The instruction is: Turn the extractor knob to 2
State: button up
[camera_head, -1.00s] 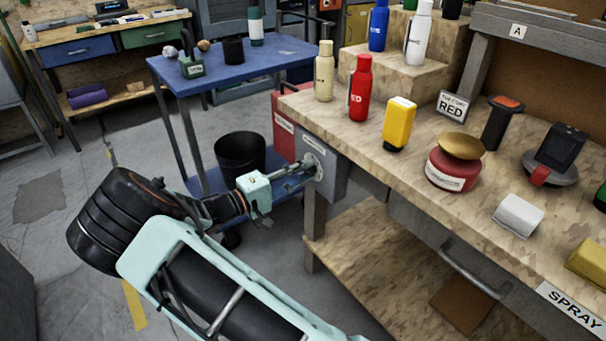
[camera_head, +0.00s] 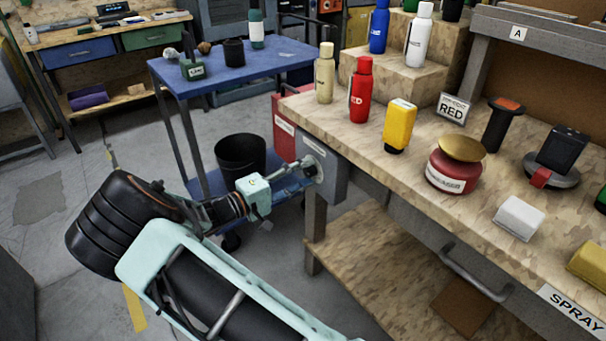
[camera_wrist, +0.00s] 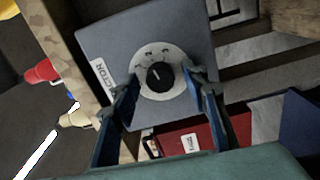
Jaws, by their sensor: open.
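The extractor knob (camera_wrist: 160,76) is a small black dial with a pale pointer mark, set in a round white plate (camera_wrist: 146,58) on a grey box (camera_wrist: 105,37). The dial's markings are too small to read. In the head view the grey box (camera_head: 334,181) is fixed to the end of the wooden workbench, and the white plate (camera_head: 314,168) faces my arm. My gripper (camera_wrist: 168,92) is open, its two fingers at the left and right of the knob, with visible room between them. In the head view my gripper (camera_head: 298,178) is close to the plate. Contact with the knob cannot be told.
A red box (camera_head: 285,130) is beside the grey box. The workbench (camera_head: 380,175) holds several bottles and a red jar (camera_head: 452,174). A blue cart (camera_head: 215,75) and a black bin (camera_head: 240,155) stand behind my arm. Open floor lies to the left.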

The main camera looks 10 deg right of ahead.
jog(key=v, duration=1.2)
